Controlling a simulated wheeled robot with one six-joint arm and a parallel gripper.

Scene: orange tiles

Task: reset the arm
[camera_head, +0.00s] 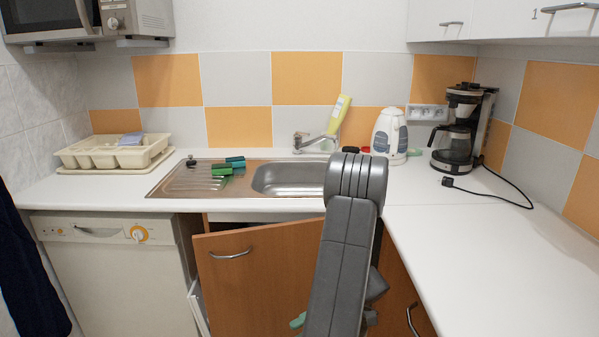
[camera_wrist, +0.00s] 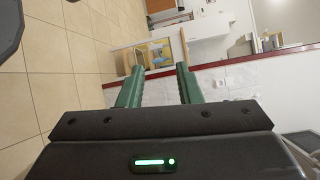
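My gripper (camera_wrist: 159,67) shows in the wrist view with its two green fingers apart and nothing between them. In the head view my grey arm rises at the centre right, in front of the sink and the cabinets. Most of my gripper is hidden behind the arm there; a small green tip (camera_head: 298,320) shows low on its left side. The wrist view looks sideways across the room, with a beige tiled floor (camera_wrist: 60,85) at left.
The wooden door (camera_head: 255,275) under the sink (camera_head: 290,180) stands partly open near my arm. The counter holds a dish rack (camera_head: 75,160), green objects (camera_head: 225,167), a kettle (camera_head: 390,137) and a coffee maker (camera_head: 460,130). The right counter (camera_head: 480,250) is mostly clear.

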